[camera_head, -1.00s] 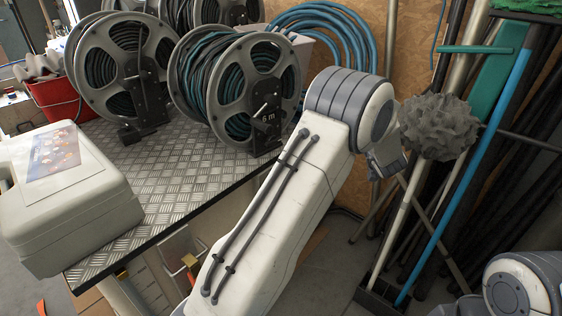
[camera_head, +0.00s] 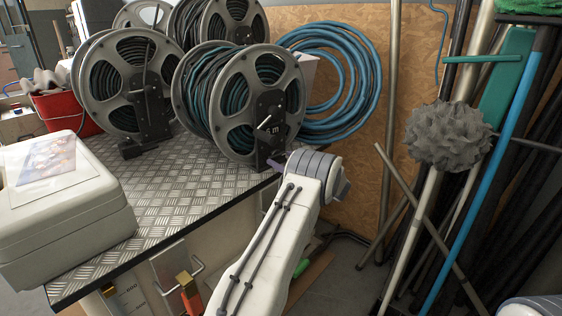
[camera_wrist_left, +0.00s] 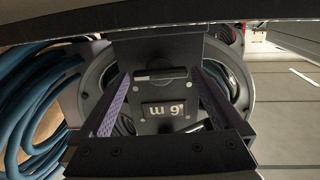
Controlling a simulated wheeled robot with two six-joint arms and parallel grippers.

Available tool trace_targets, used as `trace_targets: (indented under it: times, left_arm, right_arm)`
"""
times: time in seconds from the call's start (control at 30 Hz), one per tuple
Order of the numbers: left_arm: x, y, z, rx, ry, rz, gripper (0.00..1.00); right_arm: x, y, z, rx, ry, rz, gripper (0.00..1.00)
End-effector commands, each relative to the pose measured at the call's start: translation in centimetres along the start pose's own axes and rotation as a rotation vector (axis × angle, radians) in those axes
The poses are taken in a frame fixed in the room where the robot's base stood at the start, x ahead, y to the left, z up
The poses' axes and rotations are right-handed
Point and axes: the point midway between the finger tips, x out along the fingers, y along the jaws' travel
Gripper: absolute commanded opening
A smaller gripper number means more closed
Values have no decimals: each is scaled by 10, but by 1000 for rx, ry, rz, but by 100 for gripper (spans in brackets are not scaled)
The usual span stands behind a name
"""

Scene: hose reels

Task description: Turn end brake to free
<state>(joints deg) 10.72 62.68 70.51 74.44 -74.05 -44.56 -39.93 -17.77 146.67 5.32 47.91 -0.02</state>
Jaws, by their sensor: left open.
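The end hose reel (camera_head: 228,134), with dark and teal hose, stands at the right end of the bench. Its black end plate (camera_head: 268,113) carries a pale brake lever (camera_head: 264,124), slanted, beside a "6 m" label. My left gripper (camera_head: 277,163) is at the plate's lower part, partly hidden by my wrist. In the left wrist view the fingers of my open left gripper (camera_wrist_left: 161,100) lie apart on either side of the plate, with the label (camera_wrist_left: 163,110) upside down between them. Nothing is held. Contact with the lever cannot be told. My right gripper is out of view.
Another reel (camera_head: 128,85) stands to the left on the checkered metal bench (camera_head: 175,195), with more reels behind. A pale case (camera_head: 62,215) sits at the near left. A coiled blue hose (camera_head: 340,80) hangs behind. Brooms and poles (camera_head: 500,170) crowd the right.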

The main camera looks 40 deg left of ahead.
Motion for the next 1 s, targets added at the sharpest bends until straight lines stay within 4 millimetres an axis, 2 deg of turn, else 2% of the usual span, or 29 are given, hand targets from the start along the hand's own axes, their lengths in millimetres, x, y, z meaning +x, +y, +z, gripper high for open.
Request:
trace_targets:
  times: [0.13, 0.43, 0.47, 0.6, 0.63, 1.0]
  left_arm:
    - [13, 0, 1, 1, 0, 1, 100]
    - [15, 0, 0, 1, 0, 1, 100]
    - [15, 0, 0, 1, 0, 1, 96]
    - [15, 0, 0, 1, 0, 1, 43]
    - [15, 0, 0, 1, 0, 1, 37]
    - [15, 0, 1, -68, 0, 1, 37]
  right_arm:
    - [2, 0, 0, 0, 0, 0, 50]
    - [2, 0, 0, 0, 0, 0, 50]
    - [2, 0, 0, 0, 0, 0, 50]
    - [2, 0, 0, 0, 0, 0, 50]
    - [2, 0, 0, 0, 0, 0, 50]
    - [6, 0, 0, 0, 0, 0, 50]
